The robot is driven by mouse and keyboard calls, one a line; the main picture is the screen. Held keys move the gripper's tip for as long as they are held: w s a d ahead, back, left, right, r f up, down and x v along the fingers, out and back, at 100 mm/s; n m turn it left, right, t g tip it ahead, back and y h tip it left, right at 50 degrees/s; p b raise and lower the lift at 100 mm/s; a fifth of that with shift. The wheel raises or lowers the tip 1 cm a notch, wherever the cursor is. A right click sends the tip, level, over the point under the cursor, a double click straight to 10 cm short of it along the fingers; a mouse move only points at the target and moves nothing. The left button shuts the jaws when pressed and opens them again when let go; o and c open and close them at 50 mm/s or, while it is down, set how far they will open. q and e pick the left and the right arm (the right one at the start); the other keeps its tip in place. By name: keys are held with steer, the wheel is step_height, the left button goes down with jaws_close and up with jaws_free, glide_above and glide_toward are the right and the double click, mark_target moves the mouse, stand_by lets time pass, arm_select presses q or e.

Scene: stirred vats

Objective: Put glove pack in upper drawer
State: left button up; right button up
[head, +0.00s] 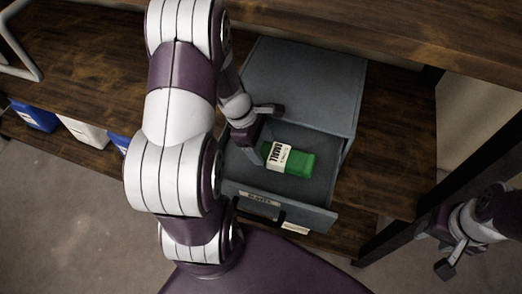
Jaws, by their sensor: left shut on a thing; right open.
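The upper drawer (319,207) of a grey-blue cabinet (310,75) is pulled out, with a label and dark handle on its front. A green pack with a white label, the glove pack (300,163), shows inside the drawer's outline. My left gripper (268,133) reaches in over the drawer's left side and is shut on the pack's left end, partly hidden by my own arm. I cannot tell whether the pack touches the drawer floor. My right gripper (440,252) is open and empty at the right, away from the drawer.
The cabinet stands on a dark wooden shelf (395,150) below another wooden board (400,30). A dark upright post (390,242) stands right of the drawer. Blue (35,115) and white (85,131) containers sit on the shelf at left. A lower label shows beneath the drawer.

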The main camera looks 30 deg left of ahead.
arm_select(q)
steer(key=x, duration=0.3)
steer(key=shift+s+a+f, duration=0.1)
steer(key=shift+s+a, duration=0.1)
steer(key=shift+s, duration=0.05)
steer(key=shift+w+a+f, duration=0.1)
steer(key=shift+a+f, duration=0.1)
steer(key=shift+f, duration=0.05)
steer(key=shift+f, duration=0.1)
steer(key=o, duration=1.1)
steer(key=shift+d, duration=0.1)
steer(key=shift+c, duration=0.2)
